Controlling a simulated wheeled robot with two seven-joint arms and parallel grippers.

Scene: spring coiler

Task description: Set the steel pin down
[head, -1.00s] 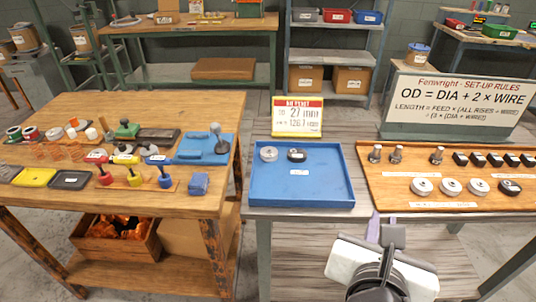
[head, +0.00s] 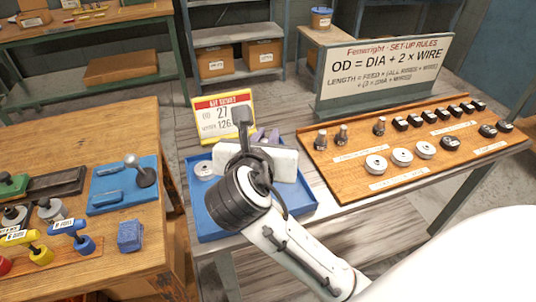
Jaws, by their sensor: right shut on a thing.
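My right gripper (head: 265,136) is over the blue tray (head: 218,231), its fingers pointing away towards the tray's far side. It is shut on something. The held steel pin is hidden behind the gripper and wrist, so I cannot tell whether it touches the tray. A pale round disc (head: 204,169) lies in the tray left of the gripper. The tray's dark piece is hidden from view. Other steel pins stand upright on the wooden board (head: 334,171): two close together (head: 321,139) and one apart (head: 379,126). My left gripper is not in view.
A price-like order card (head: 224,112) stands behind the tray. The rules sign (head: 385,72) stands behind the board, which also holds several discs (head: 401,157) and black blocks. The left bench holds a blue fixture (head: 124,184) and a blue block (head: 130,236).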

